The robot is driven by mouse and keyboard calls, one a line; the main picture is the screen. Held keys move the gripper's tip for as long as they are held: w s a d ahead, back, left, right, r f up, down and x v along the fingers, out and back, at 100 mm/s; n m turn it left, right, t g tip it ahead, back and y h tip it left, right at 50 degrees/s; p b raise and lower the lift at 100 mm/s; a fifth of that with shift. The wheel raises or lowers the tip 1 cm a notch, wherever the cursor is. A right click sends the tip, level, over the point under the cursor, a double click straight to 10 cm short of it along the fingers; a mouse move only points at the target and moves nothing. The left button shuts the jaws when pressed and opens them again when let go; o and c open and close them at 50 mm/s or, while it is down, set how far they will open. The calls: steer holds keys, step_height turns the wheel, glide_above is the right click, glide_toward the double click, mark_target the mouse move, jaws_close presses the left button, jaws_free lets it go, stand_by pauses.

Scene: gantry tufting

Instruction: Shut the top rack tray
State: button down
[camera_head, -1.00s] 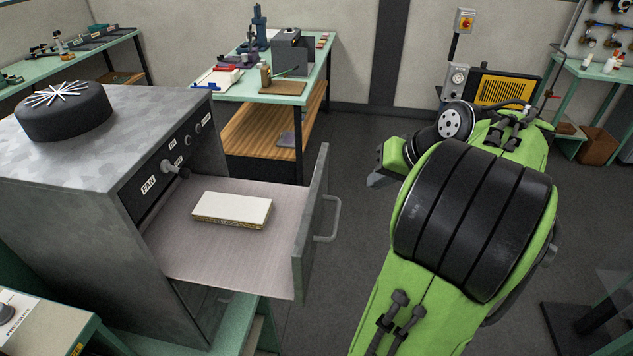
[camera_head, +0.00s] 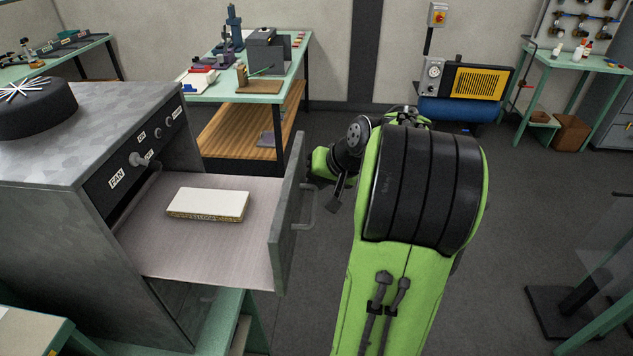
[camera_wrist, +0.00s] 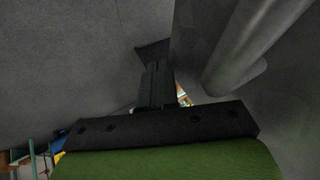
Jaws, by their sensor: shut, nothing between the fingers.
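The top rack tray (camera_head: 150,245) is pulled out of the grey metal cabinet (camera_head: 45,190), with a pale slab (camera_head: 207,204) lying flat on it. Its upright grey front panel (camera_head: 284,240) faces right and carries a bar handle (camera_head: 308,205). My gripper (camera_head: 312,180) is beside the outer face of the panel, close to the handle and partly hidden. In the wrist view my gripper's fingers (camera_wrist: 155,80) are together and empty. The handle (camera_wrist: 245,50) shows large to their right, with the grey panel (camera_wrist: 205,30) behind it. I cannot tell whether the fingers touch the panel.
A control strip with knobs (camera_head: 137,160) is on the cabinet face above the tray. A green-topped bench (camera_head: 215,92) stands behind, with tools on it. A yellow-fronted unit (camera_head: 478,82) is by the back wall. The floor (camera_head: 540,215) to the right is largely clear.

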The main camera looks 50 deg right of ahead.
mark_target(228, 179)
steer(key=w+a, duration=0.4)
steer(key=w, duration=0.1)
steer(key=w+a, duration=0.4)
steer(key=w, duration=0.1)
steer(key=w+a, duration=0.4)
steer(key=w, duration=0.1)
steer(key=shift+w, duration=0.15)
steer(key=shift+d, duration=0.15)
